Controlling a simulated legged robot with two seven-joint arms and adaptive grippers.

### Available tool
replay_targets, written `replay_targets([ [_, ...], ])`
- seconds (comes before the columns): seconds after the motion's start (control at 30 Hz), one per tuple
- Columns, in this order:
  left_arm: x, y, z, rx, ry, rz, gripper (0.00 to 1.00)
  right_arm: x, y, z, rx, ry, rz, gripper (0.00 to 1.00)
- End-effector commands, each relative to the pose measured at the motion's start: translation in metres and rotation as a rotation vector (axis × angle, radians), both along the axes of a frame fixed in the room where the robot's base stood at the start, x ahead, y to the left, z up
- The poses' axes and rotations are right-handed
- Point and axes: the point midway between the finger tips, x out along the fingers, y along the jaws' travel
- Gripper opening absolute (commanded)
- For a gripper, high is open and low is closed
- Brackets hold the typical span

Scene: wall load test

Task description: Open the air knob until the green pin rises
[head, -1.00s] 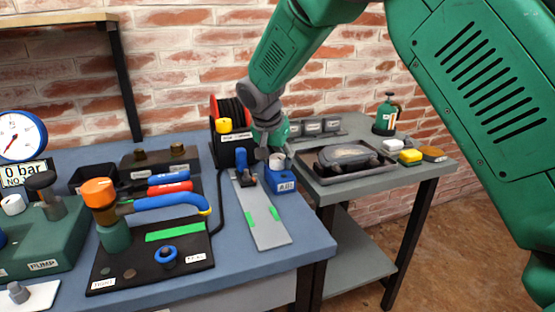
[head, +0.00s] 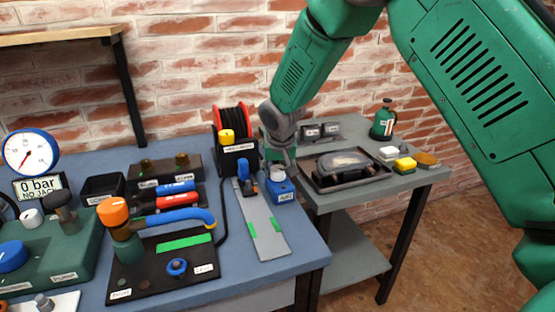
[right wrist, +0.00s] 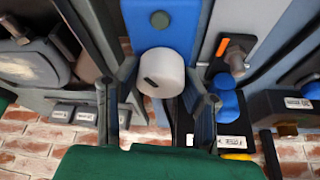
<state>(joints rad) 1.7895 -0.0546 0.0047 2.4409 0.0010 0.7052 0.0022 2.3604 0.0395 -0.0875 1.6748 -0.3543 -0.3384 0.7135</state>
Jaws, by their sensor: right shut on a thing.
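The air knob is a short white cylinder on a blue block (head: 281,190) at the right end of the blue bench. The white knob (right wrist: 161,72) shows between my two fingers in the right wrist view, and its top (head: 277,174) shows in the head view. My right gripper (head: 281,165) comes down from above and is shut on the knob. I cannot make out a raised green pin. My left gripper is not in view.
A black hose reel (head: 235,130) stands close left of the block. A grey metal strip (head: 262,222) with a blue-handled part lies beside it. A side table with a dark tray (head: 345,170) stands right. The gauge display (head: 42,187) reads 0 bar.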

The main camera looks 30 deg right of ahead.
Motion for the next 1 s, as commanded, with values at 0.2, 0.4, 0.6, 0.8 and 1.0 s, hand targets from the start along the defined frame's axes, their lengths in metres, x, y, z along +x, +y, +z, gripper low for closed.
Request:
replay_targets([
  [0.2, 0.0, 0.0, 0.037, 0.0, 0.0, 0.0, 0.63, 0.002, -0.001, 0.009, 0.004, -0.008, 0.205, 0.07],
  [0.4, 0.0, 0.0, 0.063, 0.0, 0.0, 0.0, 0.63, 0.002, -0.002, 0.009, 0.003, -0.01, 0.393, 0.07],
  [0.6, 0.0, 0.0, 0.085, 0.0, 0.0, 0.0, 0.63, 0.003, -0.003, 0.008, 0.004, -0.012, 0.579, 0.07],
  [0.8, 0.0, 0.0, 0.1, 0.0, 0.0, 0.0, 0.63, 0.003, -0.003, 0.006, 0.002, -0.014, 0.745, 0.07],
  [1.0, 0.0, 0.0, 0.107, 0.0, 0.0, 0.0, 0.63, 0.004, -0.003, 0.005, -0.001, -0.013, 0.872, 0.07],
])
